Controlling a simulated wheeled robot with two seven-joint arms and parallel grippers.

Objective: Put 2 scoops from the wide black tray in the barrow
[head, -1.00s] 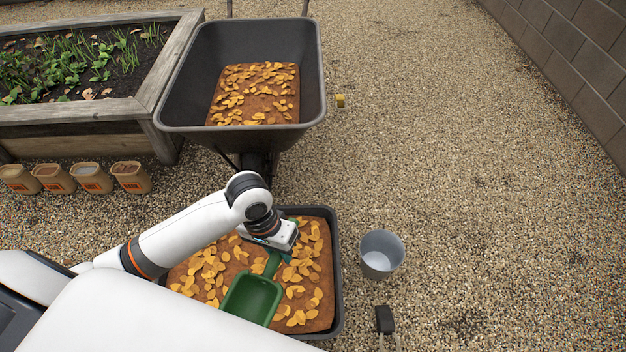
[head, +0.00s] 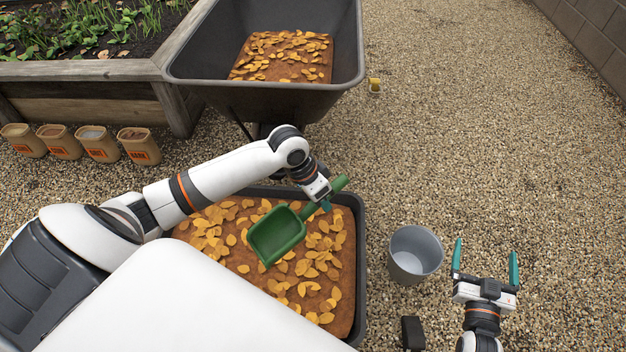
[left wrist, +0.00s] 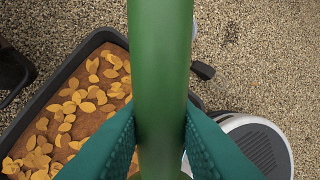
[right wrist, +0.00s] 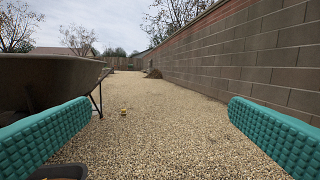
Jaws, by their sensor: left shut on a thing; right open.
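The wide black tray (head: 362,265) sits on the gravel in front of me, filled with brown material and yellow leaves. My left gripper (head: 325,196) is shut on the handle of a green scoop (head: 276,236); the handle also fills the middle of the left wrist view (left wrist: 160,80). The scoop is over the tray, its pan facing up and looking empty. The dark barrow (head: 270,98) stands beyond the tray, with brown material and leaves inside. My right gripper (head: 485,265) is open and empty over the gravel at right; its teal fingers frame the right wrist view.
A grey bucket (head: 416,254) stands right of the tray. Several tan bags (head: 98,144) line up by the wooden raised bed (head: 85,70) at left. A small yellow object (head: 374,85) lies right of the barrow. Gravel at right is open up to a block wall (head: 592,40).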

